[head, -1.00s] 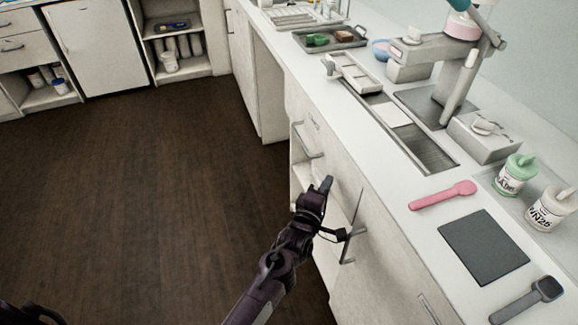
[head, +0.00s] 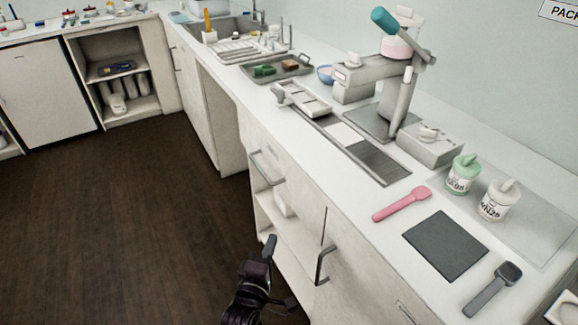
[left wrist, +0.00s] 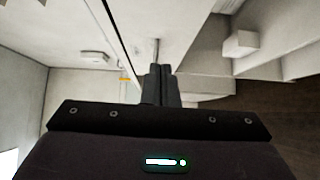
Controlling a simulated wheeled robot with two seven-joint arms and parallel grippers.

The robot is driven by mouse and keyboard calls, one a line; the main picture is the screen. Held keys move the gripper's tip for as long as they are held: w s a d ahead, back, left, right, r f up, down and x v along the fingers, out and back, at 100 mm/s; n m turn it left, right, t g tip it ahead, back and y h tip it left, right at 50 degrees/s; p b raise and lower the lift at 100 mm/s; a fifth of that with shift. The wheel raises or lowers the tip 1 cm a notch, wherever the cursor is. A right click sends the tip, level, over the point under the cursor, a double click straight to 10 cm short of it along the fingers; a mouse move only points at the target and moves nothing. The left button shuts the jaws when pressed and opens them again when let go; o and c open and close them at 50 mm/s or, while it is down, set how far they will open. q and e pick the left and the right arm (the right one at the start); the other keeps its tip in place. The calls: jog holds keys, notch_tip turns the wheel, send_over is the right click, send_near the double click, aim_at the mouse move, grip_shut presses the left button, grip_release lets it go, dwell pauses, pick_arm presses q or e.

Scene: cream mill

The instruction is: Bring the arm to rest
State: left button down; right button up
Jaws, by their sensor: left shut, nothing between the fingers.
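My left gripper (head: 270,252) is dark and shut with nothing between its fingers. In the head view it is at the bottom, in front of the cabinet below the long white counter (head: 345,210), apart from the counter top. In the left wrist view the two fingers (left wrist: 160,82) lie together at the middle, with a handle-like bar beyond their tips. I cannot tell how near that bar is. My right gripper is not in view.
A cabinet handle (head: 321,262) is just right of my left gripper, with an open shelf beside it. A pink scoop (head: 400,204), a dark square pad (head: 445,246) and a grey scoop (head: 493,289) lie on the counter. Open dark floor (head: 120,220) is at the left.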

pick_arm(q)
jog(key=s+a+f+m+g+p, duration=0.1)
jog(key=s+f+m+g, duration=0.3)
jog(key=f, duration=0.5)
jog(key=s+a+f+m+g+p, duration=0.15)
jog(key=s+f, duration=0.35)
jog(key=f, duration=0.5)
jog(key=s+f+m+g, duration=0.3)
jog(key=s+f+m, duration=0.15)
jog(key=f, duration=0.45)
jog(key=s+a+f+m+g+y, duration=0.1)
jog(key=s+a+f, duration=0.3)
jog(key=s, duration=0.5)
jog(key=s+a+f+m+g+y+p, duration=0.1)
jog(key=s+a+f+m+g, duration=0.3)
jog(key=s, duration=0.5)
jog(key=s+a+f+m+g+y+p, duration=0.1)
jog(key=s+a+f+m+g, duration=0.2)
jog(key=s+a+f, duration=0.2)
jog(key=s+f, duration=0.1)
jog(key=s, duration=0.2)
jog(key=shift+s+f, duration=0.15)
jog(key=shift+s, duration=0.25)
